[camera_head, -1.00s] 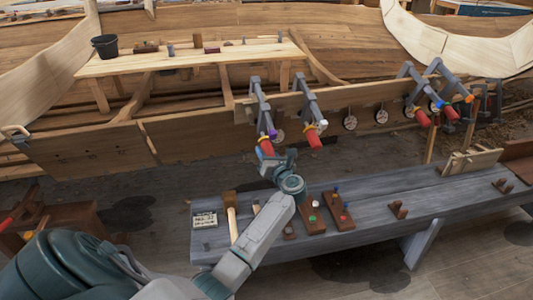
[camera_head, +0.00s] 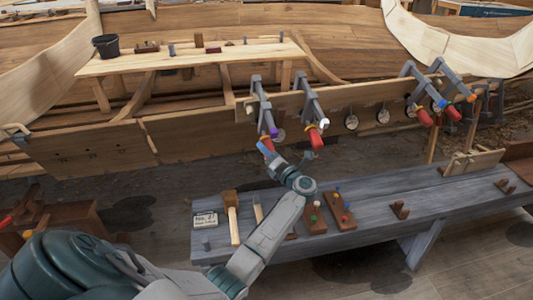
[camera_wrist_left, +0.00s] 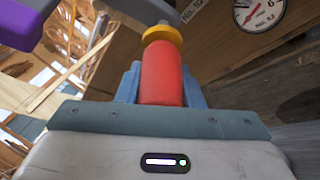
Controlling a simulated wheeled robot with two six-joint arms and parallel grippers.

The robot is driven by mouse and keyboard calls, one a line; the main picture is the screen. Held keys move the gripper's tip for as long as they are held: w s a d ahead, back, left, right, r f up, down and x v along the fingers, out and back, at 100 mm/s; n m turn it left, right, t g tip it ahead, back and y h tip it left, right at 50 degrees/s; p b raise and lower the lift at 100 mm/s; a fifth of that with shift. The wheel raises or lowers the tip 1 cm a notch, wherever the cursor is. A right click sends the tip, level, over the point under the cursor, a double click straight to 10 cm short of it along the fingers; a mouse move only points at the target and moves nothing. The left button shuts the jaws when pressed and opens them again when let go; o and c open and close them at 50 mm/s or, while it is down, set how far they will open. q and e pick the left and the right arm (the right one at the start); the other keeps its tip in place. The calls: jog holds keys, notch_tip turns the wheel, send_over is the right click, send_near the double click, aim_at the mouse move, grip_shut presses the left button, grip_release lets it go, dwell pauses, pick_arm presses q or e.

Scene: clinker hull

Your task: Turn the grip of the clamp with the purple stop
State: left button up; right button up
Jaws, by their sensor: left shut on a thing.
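The clamp with the purple stop (camera_head: 273,132) is the left one of the near pair on the hull plank. Its red grip (camera_head: 266,145) points down towards me. My left gripper (camera_head: 269,153) is shut on this grip. In the left wrist view the red grip (camera_wrist_left: 161,75) stands between the two blue fingers, below a yellow collar (camera_wrist_left: 162,34). The purple stop (camera_wrist_left: 28,22) shows at the upper left there, apart from the fingers. My right gripper is not in view.
A neighbouring clamp's red grip (camera_head: 314,138) is close on the right. A round dial (camera_wrist_left: 259,15) is near the held grip. Below is a grey bench (camera_head: 375,205) with a mallet (camera_head: 232,212) and peg blocks. More clamps (camera_head: 437,90) are farther right.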

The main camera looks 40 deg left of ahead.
pick_arm(q)
jog(key=shift+m+g+y, duration=0.3)
jog(key=shift+m, duration=0.1)
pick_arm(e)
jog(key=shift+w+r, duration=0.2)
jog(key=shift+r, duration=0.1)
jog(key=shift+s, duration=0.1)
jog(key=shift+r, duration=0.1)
pick_arm(q)
jog(key=o, duration=1)
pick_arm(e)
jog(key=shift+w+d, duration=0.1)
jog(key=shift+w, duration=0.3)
